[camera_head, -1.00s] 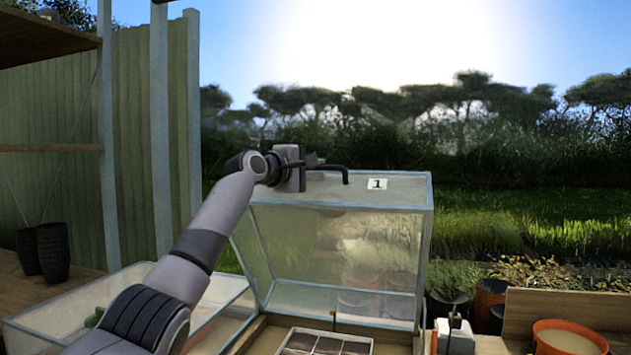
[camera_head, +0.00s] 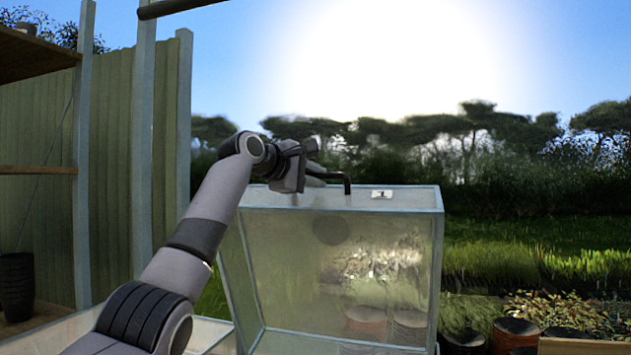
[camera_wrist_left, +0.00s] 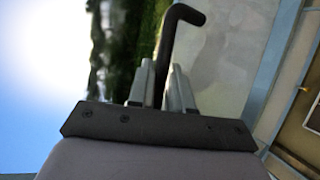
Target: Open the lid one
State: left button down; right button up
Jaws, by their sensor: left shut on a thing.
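The glass lid (camera_head: 345,265) stands raised, tilted steeply up, with a white label marked 1 (camera_head: 381,194) on its upper face. A dark bent handle (camera_head: 346,184) sticks out from that face. My left gripper (camera_head: 312,178) is at the lid's upper left, shut on the handle. In the left wrist view the handle (camera_wrist_left: 180,25) passes between the two grey fingers of my left gripper (camera_wrist_left: 160,82), and the lid's pane (camera_wrist_left: 235,60) lies beside it. My right gripper is not in view.
A shelf and a green fence (camera_head: 120,170) with posts stand at the left. More pots (camera_head: 515,335) and a planting bed lie at the lower right. Open air surrounds the lid's top.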

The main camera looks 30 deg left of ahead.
pick_arm(q)
jog(key=shift+w+f, duration=0.1)
dwell(0.3)
jog(key=c, duration=1.1)
grip_release()
jog(key=shift+s+a+b, duration=0.1)
jog(key=shift+s+b, duration=0.3)
jog(key=shift+s, duration=0.05)
jog(key=b+v, duration=0.2)
jog(key=v, duration=0.3)
jog(key=shift+s+a, duration=0.1)
jog(key=shift+s, duration=0.2)
jog(key=shift+s+r, duration=0.35)
